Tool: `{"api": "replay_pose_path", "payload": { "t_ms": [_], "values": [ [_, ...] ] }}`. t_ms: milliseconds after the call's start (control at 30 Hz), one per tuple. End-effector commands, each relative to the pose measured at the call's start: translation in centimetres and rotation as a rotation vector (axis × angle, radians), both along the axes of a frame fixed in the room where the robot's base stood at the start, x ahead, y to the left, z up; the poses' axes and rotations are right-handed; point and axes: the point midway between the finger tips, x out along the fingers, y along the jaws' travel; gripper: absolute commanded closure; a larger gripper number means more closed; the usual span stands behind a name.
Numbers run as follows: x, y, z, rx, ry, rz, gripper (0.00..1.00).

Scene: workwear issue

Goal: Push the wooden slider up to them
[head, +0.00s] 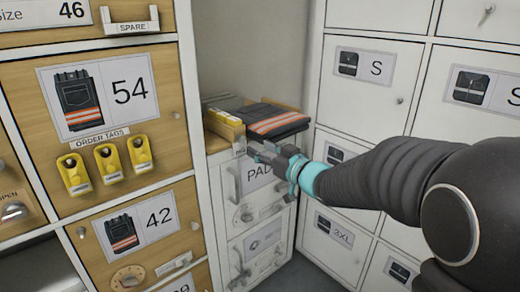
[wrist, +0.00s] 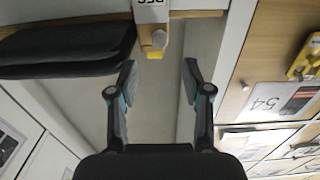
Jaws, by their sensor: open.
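My gripper (head: 268,155) is open and empty, at the front edge of the low white cabinet's top, just below the folded dark trousers (head: 276,121) with orange stripes. In the wrist view my gripper (wrist: 158,68) has its fingers spread, with the dark folded cloth (wrist: 65,45) to the left. A yellow piece (head: 224,117) lies left of the trousers; a yellow end (wrist: 155,52) under a white tag shows beyond my fingertips. A pale wooden strip (wrist: 200,14) runs across the top of the wrist view. I cannot tell for certain which wooden part is the slider.
The low white cabinet (head: 228,190) has a PAD drawer. Wooden lockers with yellow order tags (head: 108,163) stand left; white lockers (head: 365,85) stand close on the right. Pale floor or wall shows between my fingers.

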Motion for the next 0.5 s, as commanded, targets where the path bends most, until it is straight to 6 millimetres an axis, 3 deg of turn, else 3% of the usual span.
{"api": "replay_pose_path", "payload": {
  "t_ms": [67, 100, 267, 300, 500],
  "values": [
    [0.0, 0.0, 0.0, 0.000, 0.000, 0.000, 0.51],
    [0.0, 0.0, 0.0, 0.000, 0.000, 0.000, 0.56],
    [-0.6, 0.7, 1.0, 0.002, -0.020, 0.012, 0.96],
    [-1.1, 1.0, 1.7, 0.002, -0.033, 0.018, 1.00],
    [-4.6, 2.7, 5.1, -0.092, -0.152, 0.048, 1.00]
  ]
}}
